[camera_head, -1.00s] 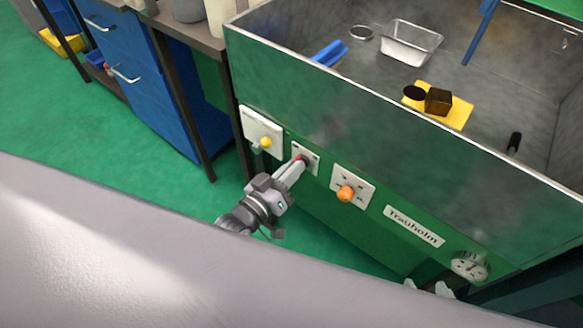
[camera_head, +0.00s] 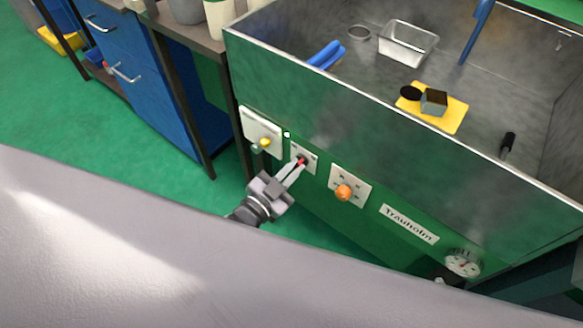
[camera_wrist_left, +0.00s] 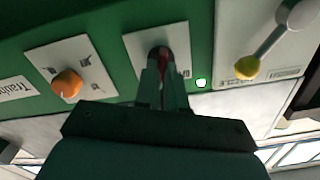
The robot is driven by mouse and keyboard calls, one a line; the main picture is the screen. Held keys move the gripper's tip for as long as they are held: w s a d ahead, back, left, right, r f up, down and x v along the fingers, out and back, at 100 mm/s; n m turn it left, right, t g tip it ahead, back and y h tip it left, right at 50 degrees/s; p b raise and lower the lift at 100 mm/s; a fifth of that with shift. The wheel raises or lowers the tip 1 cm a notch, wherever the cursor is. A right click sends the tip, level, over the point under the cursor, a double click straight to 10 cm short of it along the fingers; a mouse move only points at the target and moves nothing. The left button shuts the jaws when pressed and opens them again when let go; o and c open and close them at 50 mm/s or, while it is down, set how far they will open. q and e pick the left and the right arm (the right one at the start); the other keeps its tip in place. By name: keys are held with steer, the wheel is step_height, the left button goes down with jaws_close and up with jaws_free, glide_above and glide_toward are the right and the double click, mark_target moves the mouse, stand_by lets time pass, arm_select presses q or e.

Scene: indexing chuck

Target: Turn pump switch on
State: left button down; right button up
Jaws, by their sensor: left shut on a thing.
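The pump switch is a small red-tipped toggle (camera_head: 301,161) on a pale square plate (camera_head: 310,157) on the green front panel. My left gripper (camera_head: 296,168) is shut on this toggle, its fingers reaching up from below. In the left wrist view the narrow fingers (camera_wrist_left: 164,82) close around the red part in front of the switch plate (camera_wrist_left: 136,47), hiding most of the toggle.
An orange knob (camera_head: 343,192) on its own plate sits to the right of the switch. A yellow-tipped lever (camera_head: 265,143) sits to the left. A gauge (camera_head: 463,263) is farther right. The metal tub's wall (camera_head: 370,130) rises above the panel.

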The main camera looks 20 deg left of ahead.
arm_select(q)
steer(key=shift+m, duration=0.7)
steer(key=shift+f, duration=0.1)
steer(key=c, duration=1.2)
jaws_free()
steer(key=shift+p+v, duration=0.35)
steer(key=shift+v, duration=3.25)
